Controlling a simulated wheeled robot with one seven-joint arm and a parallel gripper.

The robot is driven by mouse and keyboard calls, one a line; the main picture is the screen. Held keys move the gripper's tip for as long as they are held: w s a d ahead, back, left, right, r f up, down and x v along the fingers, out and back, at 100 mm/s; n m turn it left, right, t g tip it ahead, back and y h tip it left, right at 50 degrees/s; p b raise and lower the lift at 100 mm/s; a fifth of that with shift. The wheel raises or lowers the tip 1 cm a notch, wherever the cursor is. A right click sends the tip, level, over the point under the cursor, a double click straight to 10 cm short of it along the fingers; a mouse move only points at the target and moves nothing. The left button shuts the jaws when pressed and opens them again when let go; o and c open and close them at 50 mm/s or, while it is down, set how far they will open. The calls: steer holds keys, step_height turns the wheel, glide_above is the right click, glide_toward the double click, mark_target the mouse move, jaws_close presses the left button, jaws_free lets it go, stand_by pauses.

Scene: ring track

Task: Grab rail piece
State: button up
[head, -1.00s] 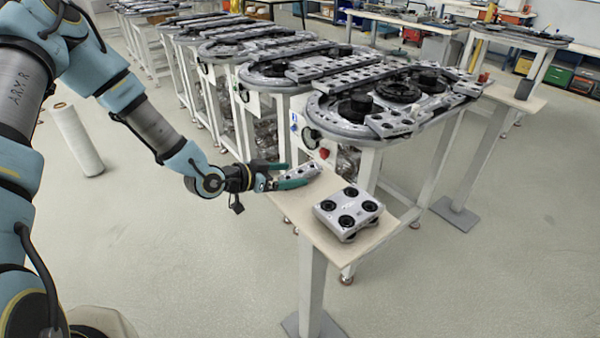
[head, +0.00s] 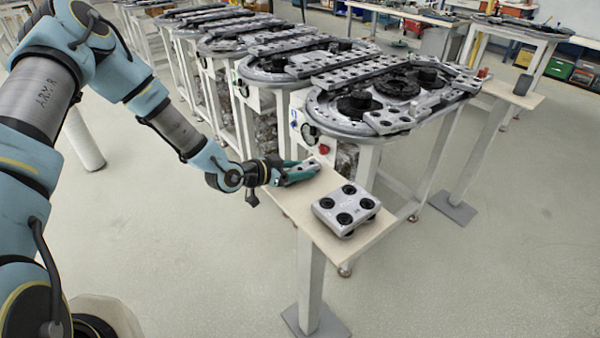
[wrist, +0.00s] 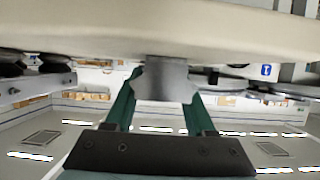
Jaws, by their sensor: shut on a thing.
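The grey rail piece (head: 303,167) with dark holes is at the far left end of the small beige side table (head: 300,207). My gripper (head: 298,173) has its teal fingers on either side of the piece and is shut on it. In the wrist view the piece (wrist: 166,80) shows as a grey block between the fingertips, close against the beige tabletop (wrist: 150,30). I cannot tell whether the piece rests on the tabletop or is just off it.
A grey cart with black wheels (head: 346,208) stands on the side table, right of my gripper. The ring track (head: 385,95) on its white frame is just behind. More tracks (head: 290,62) line up beyond. The floor in front is clear.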

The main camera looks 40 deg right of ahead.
jaws_close()
steer(key=shift+r, duration=0.15)
stand_by(0.5)
